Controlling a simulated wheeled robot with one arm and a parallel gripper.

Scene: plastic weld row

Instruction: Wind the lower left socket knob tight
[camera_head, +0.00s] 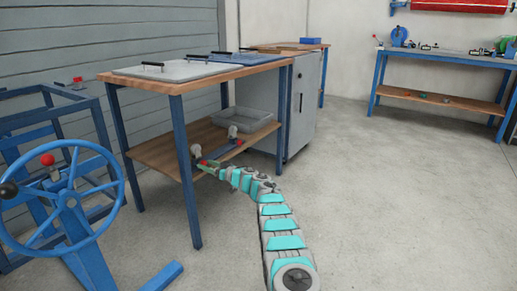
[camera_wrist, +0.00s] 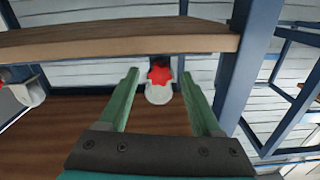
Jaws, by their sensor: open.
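In the wrist view a red lobed knob (camera_wrist: 160,75) sits on a pale round socket (camera_wrist: 159,95). The knob shows between the tips of my gripper (camera_wrist: 160,76). My green fingers are open, with a gap on each side of the knob; I cannot tell the depth between them. In the head view my gripper (camera_head: 206,165) is at the front of the bench's lower shelf, by the left pale socket (camera_head: 196,151). A second pale socket (camera_head: 232,131) stands further right. Its red knob (camera_wrist: 4,80) is partly cut off at the wrist view's left edge.
The bench (camera_head: 186,83) has blue legs, one (camera_wrist: 244,65) close beside the fingers in the wrist view. A grey tray (camera_head: 243,118) is on the lower shelf (camera_head: 160,152). A blue frame with a handwheel (camera_head: 118,195) stands left. The floor at right is clear.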

